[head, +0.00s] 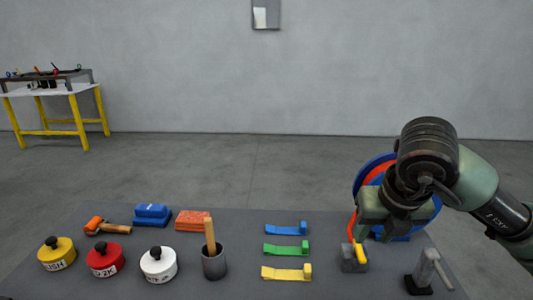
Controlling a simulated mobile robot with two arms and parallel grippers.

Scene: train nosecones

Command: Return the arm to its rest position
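My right arm comes in from the right side of the head view. Its dark wrist and green-grey gripper (385,222) hang over the right part of the grey table (330,222). The gripper points down, in front of a round blue and orange-red disc (364,177) that it partly hides. Below it stands a small grey block with a yellow part on top (355,262); I cannot tell whether they touch. The finger gap is not clear, and I see nothing held. My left gripper is not in view.
Yellow (57,257), red (104,262) and white (158,266) knobbed weights stand at front left. A grey cup (214,264) holds a wooden handle. Blue, green and yellow strips lie mid-table. A grey metal piece (425,272) stands at right. A yellow-legged workbench (80,122) is behind.

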